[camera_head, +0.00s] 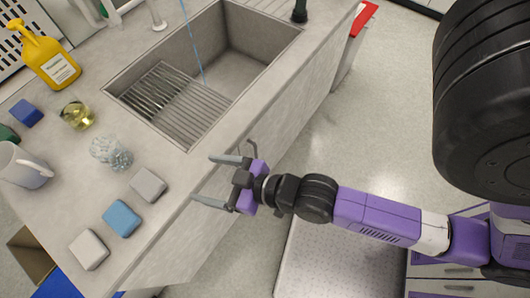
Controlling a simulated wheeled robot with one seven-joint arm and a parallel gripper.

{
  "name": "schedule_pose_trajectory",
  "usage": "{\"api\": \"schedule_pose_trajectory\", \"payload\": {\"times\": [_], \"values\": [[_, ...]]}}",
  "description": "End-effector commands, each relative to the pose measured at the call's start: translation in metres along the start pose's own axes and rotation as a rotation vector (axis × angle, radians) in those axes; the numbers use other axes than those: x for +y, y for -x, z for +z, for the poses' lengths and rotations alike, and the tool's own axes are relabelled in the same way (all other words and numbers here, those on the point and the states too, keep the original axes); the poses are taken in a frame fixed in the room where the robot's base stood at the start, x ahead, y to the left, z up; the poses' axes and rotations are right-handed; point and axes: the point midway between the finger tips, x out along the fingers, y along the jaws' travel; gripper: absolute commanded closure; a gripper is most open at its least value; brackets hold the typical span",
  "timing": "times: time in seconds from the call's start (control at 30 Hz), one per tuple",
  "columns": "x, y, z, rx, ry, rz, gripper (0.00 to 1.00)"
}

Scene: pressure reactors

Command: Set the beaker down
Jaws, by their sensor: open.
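My gripper (208,179) is open and empty, just above or beside the counter's front edge, with its fingers pointing left. A clear glass vessel (111,153) stands on the counter left of the gripper, well apart from it. A small glass vessel with yellow liquid (77,115) stands farther back. A white jug-like vessel with a handle (24,166) is at the far left. I cannot tell for sure which of these is the beaker. None touches my gripper.
The counter (165,225) holds a grey sponge (148,185), a blue sponge (122,218), a white sponge (88,249), a dark blue block (26,113) and a yellow spray bottle (48,58). A sink (265,38) with a rack (172,105) lies behind. The counter's front edge is near my gripper.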

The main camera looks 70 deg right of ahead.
Motion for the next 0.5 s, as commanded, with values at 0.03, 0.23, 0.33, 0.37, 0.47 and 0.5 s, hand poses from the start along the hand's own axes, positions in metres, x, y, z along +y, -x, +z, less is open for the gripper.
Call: {"api": "schedule_pose_trajectory", "payload": {"times": [0.03,0.23,0.33,0.37,0.47,0.5], "values": [[-0.001,0.024,0.006,-0.004,-0.001,0.003,0.19],[-0.002,0.102,0.0,0.029,0.002,0.007,0.19],[-0.003,0.132,-0.009,0.044,0.004,0.002,0.19],[-0.003,0.14,-0.012,0.049,0.004,0.0,0.19],[-0.004,0.158,-0.019,0.061,0.005,-0.005,0.19],[-0.004,0.162,-0.022,0.063,0.005,-0.007,0.19]]}}
